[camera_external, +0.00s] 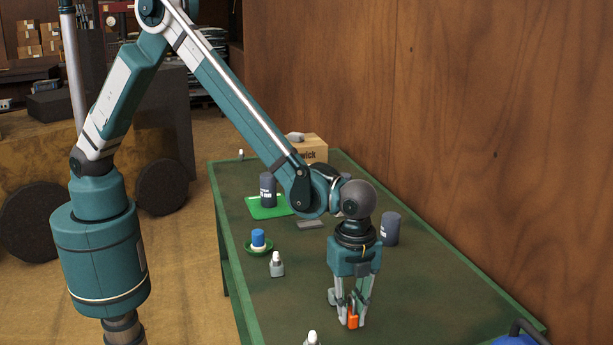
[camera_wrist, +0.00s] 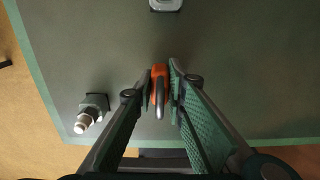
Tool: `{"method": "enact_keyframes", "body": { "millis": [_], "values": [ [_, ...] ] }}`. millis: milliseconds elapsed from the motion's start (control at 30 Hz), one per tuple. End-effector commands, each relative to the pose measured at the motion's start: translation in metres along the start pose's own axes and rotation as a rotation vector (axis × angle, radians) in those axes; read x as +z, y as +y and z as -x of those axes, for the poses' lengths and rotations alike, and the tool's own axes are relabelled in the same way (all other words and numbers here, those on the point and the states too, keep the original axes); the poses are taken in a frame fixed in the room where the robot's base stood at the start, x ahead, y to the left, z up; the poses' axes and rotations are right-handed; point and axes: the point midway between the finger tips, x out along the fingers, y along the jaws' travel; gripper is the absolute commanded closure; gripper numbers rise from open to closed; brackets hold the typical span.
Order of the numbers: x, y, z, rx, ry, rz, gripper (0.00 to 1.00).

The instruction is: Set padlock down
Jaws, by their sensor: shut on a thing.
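An orange padlock (camera_external: 352,319) with a grey shackle is at the near part of the green table (camera_external: 300,262). My gripper (camera_external: 350,305) points down and is shut on the padlock. In the wrist view the padlock (camera_wrist: 159,88) sits between the two finger pads of my gripper (camera_wrist: 161,90). The padlock is at or just above the table top; I cannot tell whether it touches. The fingers hide part of its sides.
A small bottle (camera_external: 276,264) stands left of my gripper, and another (camera_external: 312,338) is at the near edge. A green dish with a blue-capped jar (camera_external: 258,238), dark canisters (camera_external: 390,228), a green tray (camera_external: 262,212) and a cardboard box (camera_external: 311,149) are farther back. A wooden wall borders the right.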

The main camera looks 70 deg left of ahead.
Motion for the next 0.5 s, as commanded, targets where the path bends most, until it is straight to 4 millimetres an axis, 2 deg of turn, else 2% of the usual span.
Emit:
{"method": "enact_keyframes", "body": {
  "millis": [133,500],
  "values": [
    [0.0003,0.0003,-0.0122,0.000,0.000,0.000,1.00],
    [0.0003,0.0003,-0.0144,0.000,0.000,0.000,1.00]
  ]
}}
